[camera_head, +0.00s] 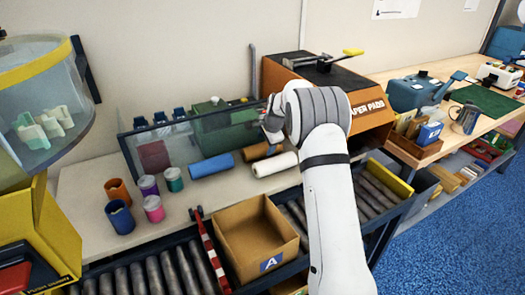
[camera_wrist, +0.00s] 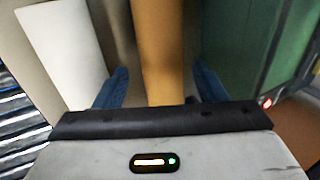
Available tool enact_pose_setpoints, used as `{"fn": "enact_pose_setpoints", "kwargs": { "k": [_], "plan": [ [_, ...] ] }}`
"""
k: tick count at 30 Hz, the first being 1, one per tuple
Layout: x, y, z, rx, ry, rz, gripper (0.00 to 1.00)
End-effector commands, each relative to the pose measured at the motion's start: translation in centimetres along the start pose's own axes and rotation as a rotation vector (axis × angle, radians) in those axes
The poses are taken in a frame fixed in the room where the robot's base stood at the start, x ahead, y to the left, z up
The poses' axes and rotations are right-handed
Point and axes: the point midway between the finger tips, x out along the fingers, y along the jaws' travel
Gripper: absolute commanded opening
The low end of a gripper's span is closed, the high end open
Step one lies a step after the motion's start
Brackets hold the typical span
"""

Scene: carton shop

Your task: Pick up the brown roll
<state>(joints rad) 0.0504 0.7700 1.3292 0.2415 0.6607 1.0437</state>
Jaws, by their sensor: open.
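The brown roll (camera_head: 254,152) lies on the pale bench between a blue roll (camera_head: 211,166) and a white roll (camera_head: 275,165) in the head view; part of it is hidden by my arm. In the wrist view the brown roll (camera_wrist: 158,45) runs up the middle, between the two blue fingers of my gripper (camera_wrist: 160,86). The fingers are apart, with a gap on each side of the roll. In the head view my gripper (camera_head: 272,126) is over the roll's far end, partly hidden by the arm. How far the fingertips are above the bench is unclear.
The white roll (camera_wrist: 62,55) lies close on the left in the wrist view, and a green box (camera_wrist: 240,45) stands on the right. A clear panel (camera_head: 165,152) stands along the bench. An open carton (camera_head: 250,222) sits on rollers in front. Several coloured cups (camera_head: 120,217) stand at left.

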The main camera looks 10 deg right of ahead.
Motion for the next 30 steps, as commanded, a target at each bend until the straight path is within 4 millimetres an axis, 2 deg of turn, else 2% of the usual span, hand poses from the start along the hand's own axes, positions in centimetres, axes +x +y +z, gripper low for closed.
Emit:
{"fn": "enact_pose_setpoints", "kwargs": {
  "k": [8, 17, 30],
  "plan": [
    [3.8, -0.2, 0.0, -0.001, 0.000, 0.001, 0.65],
    [4.3, -0.2, -0.1, -0.001, 0.001, 0.000, 0.65],
    [4.3, -0.2, -0.1, 0.000, 0.001, 0.000, 0.29]
  ]
}}
